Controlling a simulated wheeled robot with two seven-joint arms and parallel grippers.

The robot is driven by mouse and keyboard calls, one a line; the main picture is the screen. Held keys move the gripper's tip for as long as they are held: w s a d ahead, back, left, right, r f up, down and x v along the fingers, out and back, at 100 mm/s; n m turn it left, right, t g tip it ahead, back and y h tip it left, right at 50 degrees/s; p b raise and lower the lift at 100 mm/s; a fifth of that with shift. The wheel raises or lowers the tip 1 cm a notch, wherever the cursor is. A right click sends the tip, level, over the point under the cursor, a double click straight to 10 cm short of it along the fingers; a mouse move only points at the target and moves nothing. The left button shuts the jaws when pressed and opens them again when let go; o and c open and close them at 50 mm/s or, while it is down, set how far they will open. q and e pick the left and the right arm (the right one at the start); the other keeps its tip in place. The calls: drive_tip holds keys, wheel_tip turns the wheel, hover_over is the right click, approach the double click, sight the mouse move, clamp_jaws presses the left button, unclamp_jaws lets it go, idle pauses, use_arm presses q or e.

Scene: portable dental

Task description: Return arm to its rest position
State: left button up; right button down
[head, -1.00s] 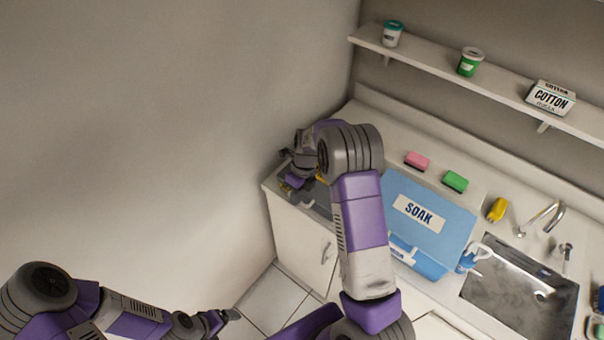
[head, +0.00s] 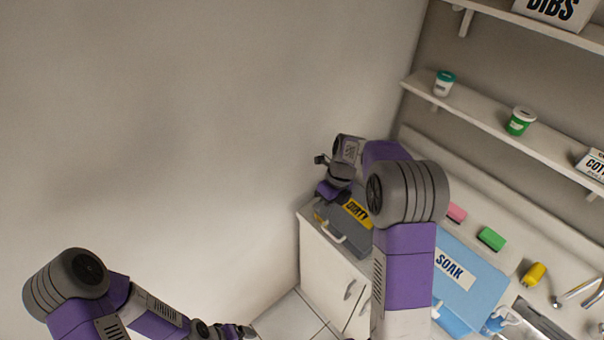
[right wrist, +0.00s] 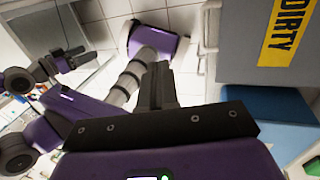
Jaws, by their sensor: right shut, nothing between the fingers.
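My right arm reaches up in the head view and bends over the left end of the counter. My right gripper (head: 326,190) is above the grey case with the yellow DIRTY label (head: 357,213). In the right wrist view the right gripper's fingers (right wrist: 157,82) are together with nothing between them, over the floor. The DIRTY case (right wrist: 240,45) is to their right, apart from them. My left gripper (head: 243,331) is low in the head view, away from the counter; its finger gap is too small to judge.
A blue SOAK box (head: 462,285) is on the counter right of my right arm. Pink (head: 456,212), green (head: 491,239) and yellow (head: 534,274) items lie behind it. Shelves (head: 470,108) with tubs hang above. A bare wall stands left, with open floor (head: 290,320) before the cabinet.

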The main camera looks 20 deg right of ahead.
drive_tip(key=s+a+f+n+b, duration=0.2)
drive_tip(key=s+f+n+b, duration=0.15)
drive_tip(key=f+n, duration=0.6)
drive_tip(key=s+a+f+n+b, duration=0.3)
drive_tip(key=s+f+n, duration=0.1)
drive_tip(key=f, duration=1)
drive_tip(key=s+a+f+n+t+y+b, duration=0.1)
drive_tip(key=s+a+f+n+b, duration=0.5)
drive_tip(key=s+a+f+n, duration=0.3)
drive_tip(key=s+f+n, duration=0.3)
drive_tip(key=n, duration=0.3)
drive_tip(key=shift+s+t, duration=0.25)
drive_tip(key=shift+t, duration=0.15)
